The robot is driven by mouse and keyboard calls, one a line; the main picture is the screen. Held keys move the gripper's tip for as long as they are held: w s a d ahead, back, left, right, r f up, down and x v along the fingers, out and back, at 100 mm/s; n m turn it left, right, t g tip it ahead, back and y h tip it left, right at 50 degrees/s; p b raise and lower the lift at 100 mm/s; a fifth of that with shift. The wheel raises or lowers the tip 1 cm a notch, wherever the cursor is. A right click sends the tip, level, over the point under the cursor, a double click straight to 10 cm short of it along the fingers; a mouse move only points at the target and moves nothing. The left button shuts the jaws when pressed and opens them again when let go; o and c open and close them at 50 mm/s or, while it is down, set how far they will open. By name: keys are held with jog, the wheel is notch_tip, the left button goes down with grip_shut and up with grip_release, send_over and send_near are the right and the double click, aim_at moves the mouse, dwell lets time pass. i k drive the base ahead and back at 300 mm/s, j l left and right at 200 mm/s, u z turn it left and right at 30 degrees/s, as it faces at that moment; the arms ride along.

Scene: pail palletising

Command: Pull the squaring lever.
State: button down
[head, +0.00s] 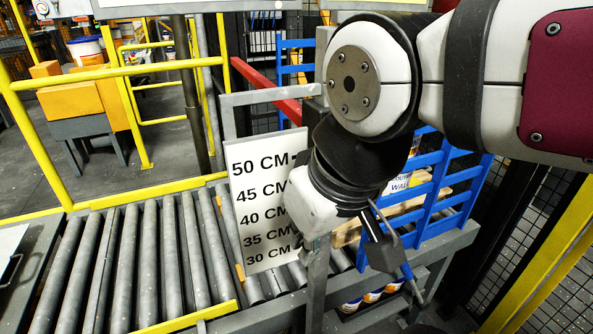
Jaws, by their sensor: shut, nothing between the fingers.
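My arm comes in from the right and bends down at the wrist in the head view. My gripper (382,252) is the dark part below the white wrist, beside the roller conveyor's right end. It is shut, with nothing seen held in it. I cannot tell whether the two touch. The fingertips are small and partly hidden, and my wrist covers what lies behind it.
A height board (262,205) marked 30 to 50 CM stands beside the roller conveyor (140,255). Blue rails (440,190) rise behind my gripper, with wood behind them. Several pails (372,294) show below the frame. A red bar (265,90) and yellow railings (110,75) stand behind.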

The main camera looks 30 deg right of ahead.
aim_at(421, 301)
jog(key=l+z, duration=0.1)
jog(key=z, duration=1.25)
jog(key=k+j+z, duration=0.2)
jog(key=j+z, duration=0.15)
jog(key=k+j+z, duration=0.4)
jog(key=i+l, duration=0.1)
